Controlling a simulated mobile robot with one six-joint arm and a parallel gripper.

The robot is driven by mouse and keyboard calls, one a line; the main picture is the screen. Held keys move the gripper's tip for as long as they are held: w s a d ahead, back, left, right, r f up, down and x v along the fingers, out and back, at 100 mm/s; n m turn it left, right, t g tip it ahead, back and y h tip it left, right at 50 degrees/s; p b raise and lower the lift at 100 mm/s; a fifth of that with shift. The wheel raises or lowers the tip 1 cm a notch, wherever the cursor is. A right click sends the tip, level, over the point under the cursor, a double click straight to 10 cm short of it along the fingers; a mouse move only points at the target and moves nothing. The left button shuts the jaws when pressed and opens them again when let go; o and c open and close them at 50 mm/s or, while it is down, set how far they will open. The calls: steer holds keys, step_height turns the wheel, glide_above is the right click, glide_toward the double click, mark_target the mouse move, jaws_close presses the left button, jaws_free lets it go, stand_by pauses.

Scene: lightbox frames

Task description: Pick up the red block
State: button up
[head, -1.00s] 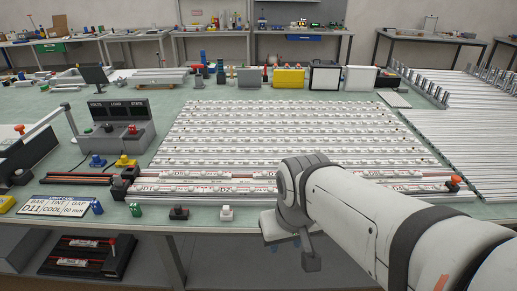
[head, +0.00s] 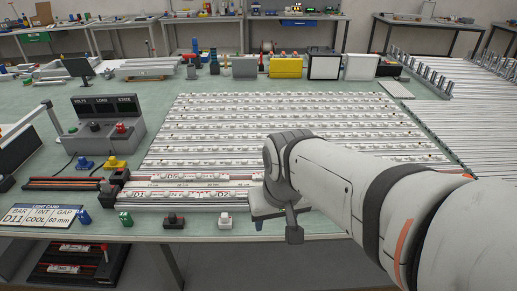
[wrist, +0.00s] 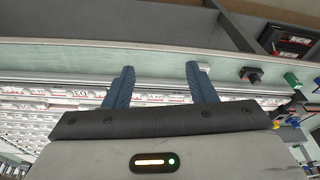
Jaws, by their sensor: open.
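I cannot make out a plain red block for sure in either view. The white block (wrist: 204,67) shows just beside one fingertip in that view; I cannot tell the gap. In the head view my arm hides most of the gripper, over the table's front edge, right of the white block (head: 225,219).
A black block (head: 173,221), a green block (head: 126,219) and a blue block (head: 83,217) stand along the front edge. White labelled bars fill the rack (head: 300,105) behind. A sign card (head: 40,217) lies at left.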

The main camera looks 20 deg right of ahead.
steer(key=shift+o, duration=0.6)
steer(key=w+d+m+g, duration=0.1)
steer(key=w+d+m, duration=0.5)
steer(key=w+m, duration=0.4)
steer(key=shift+w+d+f, duration=0.15)
steer(key=shift+w+f, duration=0.2)
steer(key=shift+f, duration=0.05)
steer(key=w+d+f+m, duration=0.1)
steer(key=w+d+m, duration=0.1)
steer(key=m, duration=0.1)
steer(key=w+d+f+m+y, duration=0.1)
steer(key=w+d+f+m, duration=0.1)
steer(key=w+d+m, duration=0.1)
steer(key=w+d+f+m+g, duration=0.1)
steer(key=w+d+m, duration=0.1)
steer(key=d+m, duration=0.1)
steer(key=shift+w+f+m, duration=0.2)
steer(key=shift+w+m, duration=0.05)
steer(key=shift+m, duration=0.25)
steer(key=shift+w+d+f, duration=0.1)
steer(key=shift+d+f, duration=0.1)
steer(key=shift+f, duration=0.1)
steer(key=f, duration=0.7)
steer(key=shift+w+a+f+p, duration=0.1)
steer(key=shift+a+f+p, duration=0.05)
steer(key=shift+a+p, duration=0.25)
steer(key=c, duration=1.1)
